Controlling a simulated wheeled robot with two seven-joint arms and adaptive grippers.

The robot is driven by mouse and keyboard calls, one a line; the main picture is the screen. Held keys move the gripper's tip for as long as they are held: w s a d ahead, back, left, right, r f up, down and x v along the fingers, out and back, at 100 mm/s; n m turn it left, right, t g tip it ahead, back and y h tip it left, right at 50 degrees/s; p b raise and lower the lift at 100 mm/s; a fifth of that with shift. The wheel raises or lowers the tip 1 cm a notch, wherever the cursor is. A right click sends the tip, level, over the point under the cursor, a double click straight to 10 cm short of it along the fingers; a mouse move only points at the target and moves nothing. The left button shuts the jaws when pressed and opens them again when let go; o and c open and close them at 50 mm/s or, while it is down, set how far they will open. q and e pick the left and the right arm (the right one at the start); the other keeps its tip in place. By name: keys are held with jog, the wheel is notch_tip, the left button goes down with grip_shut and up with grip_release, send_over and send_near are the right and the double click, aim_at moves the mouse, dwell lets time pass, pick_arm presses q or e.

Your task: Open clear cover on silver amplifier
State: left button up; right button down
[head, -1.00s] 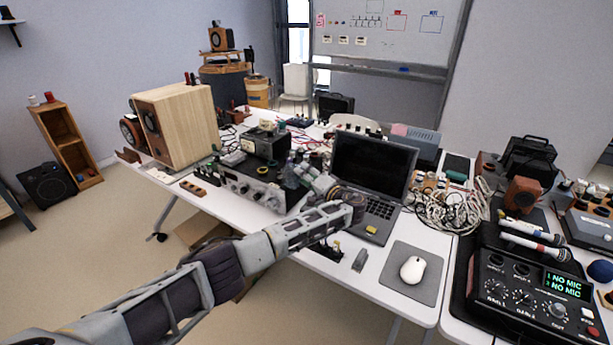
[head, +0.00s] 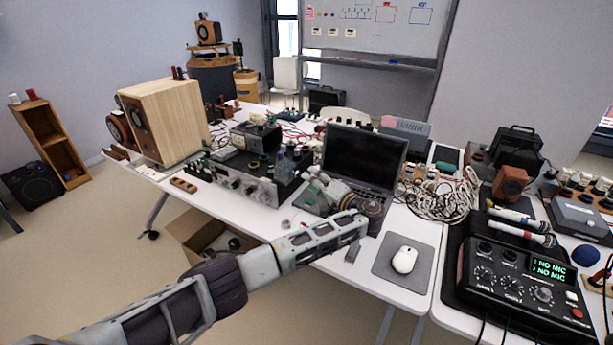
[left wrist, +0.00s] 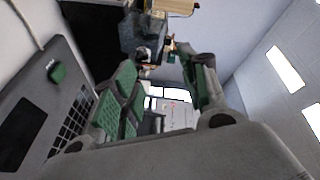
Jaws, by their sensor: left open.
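The silver amplifier (head: 235,184), with a front row of knobs, sits on the white table left of the laptop. A small clear, bluish upright object (head: 284,166) stands at its right end; I cannot tell whether it is the clear cover. My left gripper (head: 308,180) is open and empty, right of the amplifier and in front of the laptop, apart from the amplifier as far as I can see. In the left wrist view its green-padded fingers (left wrist: 165,78) are spread, with a translucent block (left wrist: 142,35) beyond them. My right gripper is not in view.
The open laptop (head: 362,160) stands behind my left wrist. A wooden speaker (head: 175,120) is left of the amplifier. A dark meter box (head: 255,137) is behind it. A mouse (head: 404,260), a cable pile (head: 440,200) and a mixer (head: 520,285) fill the right side.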

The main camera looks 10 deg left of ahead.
pick_arm(q)
jog(key=shift+v, duration=1.4)
jog(key=shift+c, duration=0.4)
